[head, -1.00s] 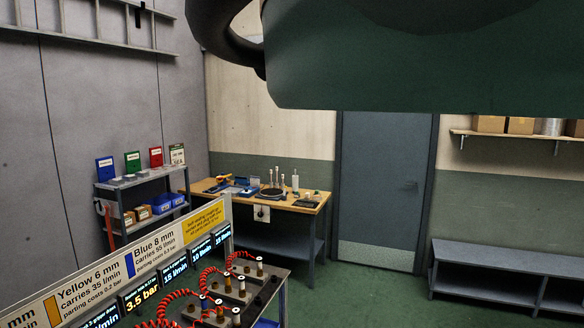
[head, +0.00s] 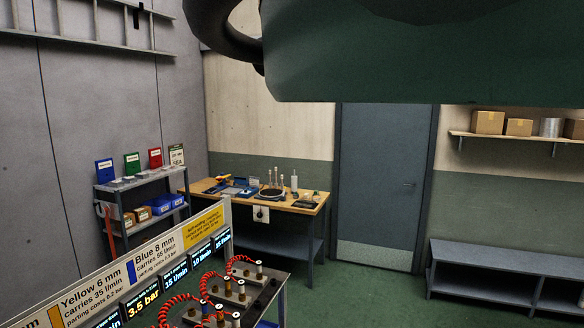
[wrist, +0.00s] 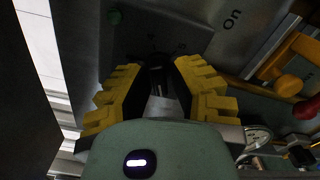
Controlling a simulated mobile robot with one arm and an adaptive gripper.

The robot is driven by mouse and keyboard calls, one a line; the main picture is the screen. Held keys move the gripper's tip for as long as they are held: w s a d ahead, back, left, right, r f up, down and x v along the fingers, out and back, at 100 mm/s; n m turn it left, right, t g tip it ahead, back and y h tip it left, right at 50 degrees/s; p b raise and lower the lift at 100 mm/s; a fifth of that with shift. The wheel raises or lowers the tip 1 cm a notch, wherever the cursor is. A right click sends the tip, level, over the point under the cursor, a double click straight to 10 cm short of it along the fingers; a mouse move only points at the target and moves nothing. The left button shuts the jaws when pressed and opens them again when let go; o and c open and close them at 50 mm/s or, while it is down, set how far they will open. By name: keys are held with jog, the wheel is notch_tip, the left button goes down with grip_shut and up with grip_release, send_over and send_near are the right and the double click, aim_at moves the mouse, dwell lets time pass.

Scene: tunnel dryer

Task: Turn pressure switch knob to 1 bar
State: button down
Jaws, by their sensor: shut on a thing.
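In the wrist view my gripper (wrist: 157,70), with yellow ribbed fingers, is shut on a dark knob (wrist: 156,60) on a grey panel. Small dial marks fan out around the knob. Its pointer setting is too dark to read. I take it to be the pressure switch knob, but no label confirms this. The gripper and knob do not show in the head view.
A round gauge (wrist: 258,136) and yellow and red fittings lie to the right. In the head view, a bench display (head: 143,299) reads 3.5 bar; a workbench (head: 300,209) stands behind.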

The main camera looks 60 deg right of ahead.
jog(key=shift+f+n, duration=0.1)
jog(key=shift+n, duration=0.4)
jog(key=c, duration=1)
grip_release()
jog(key=v, duration=1.2)
jog(key=shift+a, duration=0.1)
